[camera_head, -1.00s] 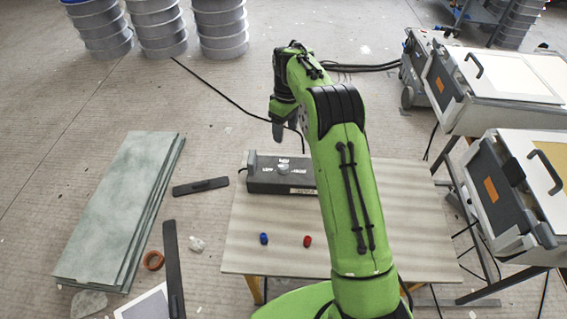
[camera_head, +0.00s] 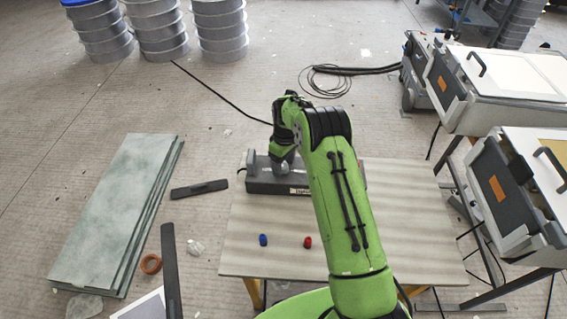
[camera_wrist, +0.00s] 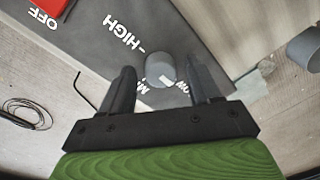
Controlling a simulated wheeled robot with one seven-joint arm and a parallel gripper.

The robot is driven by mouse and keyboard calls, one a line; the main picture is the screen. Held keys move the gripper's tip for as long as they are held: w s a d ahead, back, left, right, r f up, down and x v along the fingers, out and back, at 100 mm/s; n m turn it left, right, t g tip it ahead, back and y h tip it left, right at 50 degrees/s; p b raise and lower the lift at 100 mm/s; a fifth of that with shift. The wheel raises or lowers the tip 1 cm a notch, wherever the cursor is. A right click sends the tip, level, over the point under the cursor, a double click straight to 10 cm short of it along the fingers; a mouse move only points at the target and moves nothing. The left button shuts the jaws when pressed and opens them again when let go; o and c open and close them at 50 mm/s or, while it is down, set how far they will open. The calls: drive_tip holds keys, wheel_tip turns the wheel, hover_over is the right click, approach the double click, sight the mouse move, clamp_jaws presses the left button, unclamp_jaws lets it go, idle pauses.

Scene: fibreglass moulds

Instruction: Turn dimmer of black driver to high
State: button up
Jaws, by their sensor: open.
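The black driver (camera_head: 260,184) lies on the table, partly hidden by my arm in the head view. Its dark top face (camera_wrist: 95,50) fills much of the wrist view, with the white labels OFF and HIGH readable and two others partly covered by my fingers. The dimmer, a round grey knob (camera_wrist: 160,70), stands on that face with a light mark on its lower right side, towards the partly covered label at right. My gripper (camera_wrist: 160,82) is open, with one finger on each side of the knob; I cannot tell whether they touch it. My gripper (camera_head: 282,168) is over the driver in the head view.
A red switch (camera_wrist: 52,6) sits beside OFF. A grey cylindrical part (camera_wrist: 305,48) stands at the right. On the table (camera_head: 400,220) are a blue cap (camera_head: 263,240) and a red cap (camera_head: 308,242). White-and-black machines (camera_head: 500,80) stand at the right.

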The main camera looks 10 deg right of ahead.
drive_tip(key=shift+c, duration=0.3)
drive_tip(key=c, duration=1)
